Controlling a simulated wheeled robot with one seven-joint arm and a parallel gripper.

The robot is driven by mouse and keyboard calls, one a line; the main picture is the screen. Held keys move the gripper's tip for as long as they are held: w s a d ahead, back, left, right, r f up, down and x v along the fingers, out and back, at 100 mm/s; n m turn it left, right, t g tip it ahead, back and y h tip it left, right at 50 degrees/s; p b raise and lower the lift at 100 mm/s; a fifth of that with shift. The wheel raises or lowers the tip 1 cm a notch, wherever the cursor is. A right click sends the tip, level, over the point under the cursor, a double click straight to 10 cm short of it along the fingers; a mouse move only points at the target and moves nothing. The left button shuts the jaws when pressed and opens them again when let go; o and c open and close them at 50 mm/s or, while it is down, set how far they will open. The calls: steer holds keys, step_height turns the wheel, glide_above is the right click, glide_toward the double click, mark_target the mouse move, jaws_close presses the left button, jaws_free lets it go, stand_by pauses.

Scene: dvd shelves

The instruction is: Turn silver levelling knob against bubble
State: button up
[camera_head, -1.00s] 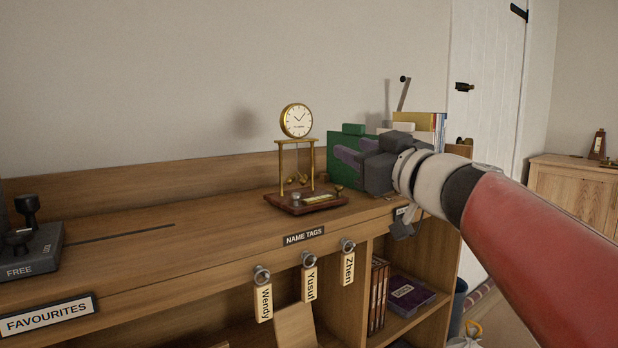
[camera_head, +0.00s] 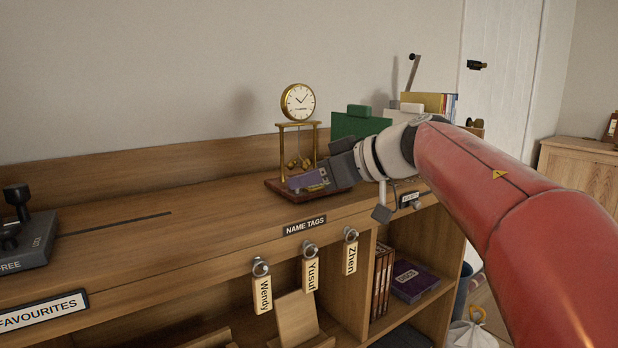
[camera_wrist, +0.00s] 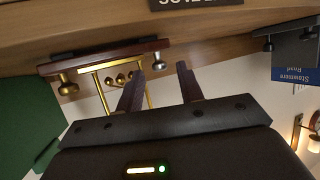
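The gold-framed clock (camera_head: 298,102) stands on a dark red wooden base (camera_head: 276,186) on the shelf top. My gripper (camera_head: 300,181) is in front of the base and hides its front, knobs and bubble vial in the head view. In the wrist view, which is upside down, the base (camera_wrist: 110,56) shows two knobs. A silver-looking knob (camera_wrist: 158,63) appears between my open fingertips (camera_wrist: 160,69), with gaps on both sides; I cannot tell how deep it sits between them. A brassy knob (camera_wrist: 68,87) is at the left. The bubble is not visible.
A green box (camera_head: 352,124) and books (camera_head: 428,101) stand behind my wrist. A lever unit (camera_head: 28,240) is on the left. Name tags (camera_head: 310,272) hang from the shelf's front edge. The shelf top between lever unit and clock is clear.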

steer(key=shift+w+a+f, duration=0.1)
steer(key=shift+w+a, duration=0.05)
steer(key=shift+a, duration=0.1)
jaws_close()
steer(key=shift+w+d+n+g, duration=0.1)
steer(key=shift+n+g, duration=0.2)
steer(key=shift+n, duration=0.1)
steer(key=n+g+y, duration=0.1)
steer(key=g, duration=0.1)
steer(key=w+n+g+y, duration=0.1)
steer(key=n, duration=0.1)
steer(key=shift+d+g, duration=0.15)
steer(key=shift+g, duration=0.25)
steer(key=shift+w+n+g, duration=0.2)
steer(key=shift+n+g, duration=1.2)
steer(key=shift+g, duration=0.1)
steer(key=shift+w+n+g, duration=0.2)
steer(key=shift+n+g, duration=1.2)
steer(key=shift+g, duration=0.1)
